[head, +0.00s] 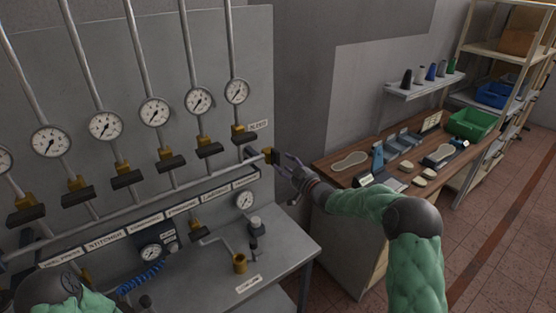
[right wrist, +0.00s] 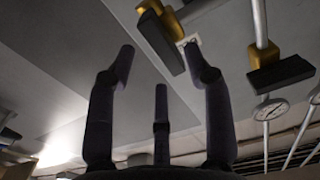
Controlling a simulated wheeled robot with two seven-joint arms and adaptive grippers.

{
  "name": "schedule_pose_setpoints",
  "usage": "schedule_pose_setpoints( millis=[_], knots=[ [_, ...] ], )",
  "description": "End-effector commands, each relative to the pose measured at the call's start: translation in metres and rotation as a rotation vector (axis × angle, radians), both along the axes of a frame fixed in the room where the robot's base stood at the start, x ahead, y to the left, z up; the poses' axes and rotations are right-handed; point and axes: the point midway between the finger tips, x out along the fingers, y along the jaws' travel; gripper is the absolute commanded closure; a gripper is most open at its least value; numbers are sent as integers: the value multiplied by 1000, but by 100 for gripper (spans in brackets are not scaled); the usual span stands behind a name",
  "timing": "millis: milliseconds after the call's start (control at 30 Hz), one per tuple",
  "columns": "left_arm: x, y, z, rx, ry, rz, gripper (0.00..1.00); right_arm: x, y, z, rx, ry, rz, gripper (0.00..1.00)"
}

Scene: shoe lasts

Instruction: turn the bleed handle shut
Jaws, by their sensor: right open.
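The bleed handle (head: 276,157) is a dark lever on a brass valve (head: 267,152) at the right end of the long pipe. In the right wrist view the dark handle (right wrist: 158,40) lies beyond the fingertips, close to the right-hand finger; I cannot tell whether they touch. My right gripper (head: 285,166) is open, just right of and slightly below the handle, with nothing between its fingers. Its spread fingers (right wrist: 158,62) also show in the right wrist view. My left gripper is out of view; only part of my left arm shows at lower left.
Several gauges with brass valves and dark handles line the grey panel (head: 215,45). A wooden worktable (head: 335,155) with a green bin (head: 470,124) is at right.

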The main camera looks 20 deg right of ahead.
Motion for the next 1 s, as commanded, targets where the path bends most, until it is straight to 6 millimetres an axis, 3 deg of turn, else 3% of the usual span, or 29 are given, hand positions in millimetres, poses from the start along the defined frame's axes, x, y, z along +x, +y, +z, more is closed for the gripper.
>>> schedule_pose_setpoints(
  millis=[300,733,767,933,1000],
  knots=[
    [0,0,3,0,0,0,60,36,13,0,0,0,0,48],
    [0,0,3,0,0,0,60,43,16,0,1,1,-1,48],
    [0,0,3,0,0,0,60,43,16,0,1,1,-1,51],
    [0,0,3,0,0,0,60,43,16,0,1,1,-1,99],
    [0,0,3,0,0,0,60,43,16,0,1,1,-1,100]
  ],
)
